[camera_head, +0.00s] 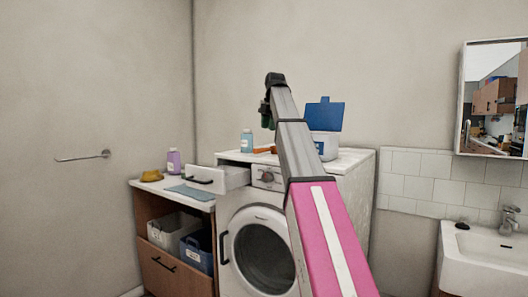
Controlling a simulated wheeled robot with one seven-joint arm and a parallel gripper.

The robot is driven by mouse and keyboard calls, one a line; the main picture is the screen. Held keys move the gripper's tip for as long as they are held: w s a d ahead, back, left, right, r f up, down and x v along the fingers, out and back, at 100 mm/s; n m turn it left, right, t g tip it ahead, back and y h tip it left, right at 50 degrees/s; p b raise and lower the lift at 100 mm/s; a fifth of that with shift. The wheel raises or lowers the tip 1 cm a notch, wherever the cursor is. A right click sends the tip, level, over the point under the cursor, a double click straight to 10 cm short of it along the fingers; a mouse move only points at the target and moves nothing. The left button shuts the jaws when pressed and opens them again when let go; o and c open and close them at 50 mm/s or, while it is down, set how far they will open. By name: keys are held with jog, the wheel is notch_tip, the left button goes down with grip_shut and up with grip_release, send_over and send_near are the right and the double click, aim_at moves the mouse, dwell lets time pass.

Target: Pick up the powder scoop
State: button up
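No powder scoop can be made out for certain. A small orange-brown object (262,150) lies on top of the washing machine (362,168), partly hidden by my arm; its shape is too small to name. A white box (326,145) with its blue lid (323,113) raised stands on the machine to the right of my arm. My gripper (267,122) is above the machine top, near the orange-brown object in the picture and apart from it. Its fingers are small and dark, so whether it is open or shut is unclear.
A blue bottle (247,141) stands at the machine's back left. The white drawer (219,180) is pulled out. The left counter (150,185) holds a purple bottle (174,162), a yellow object (151,175) and a blue cloth (190,193). A sink (487,243) is at right.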

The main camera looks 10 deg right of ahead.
aim_at(265, 149)
jog(key=f, duration=0.3)
jog(key=w+f, duration=0.1)
jog(key=f, duration=0.3)
jog(key=w+a+f, duration=0.1)
jog(key=f, duration=0.2)
jog(key=shift+w+f, duration=0.15)
jog(key=shift+f, duration=0.15)
jog(key=shift+c, duration=0.3)
jog(key=c, duration=0.5)
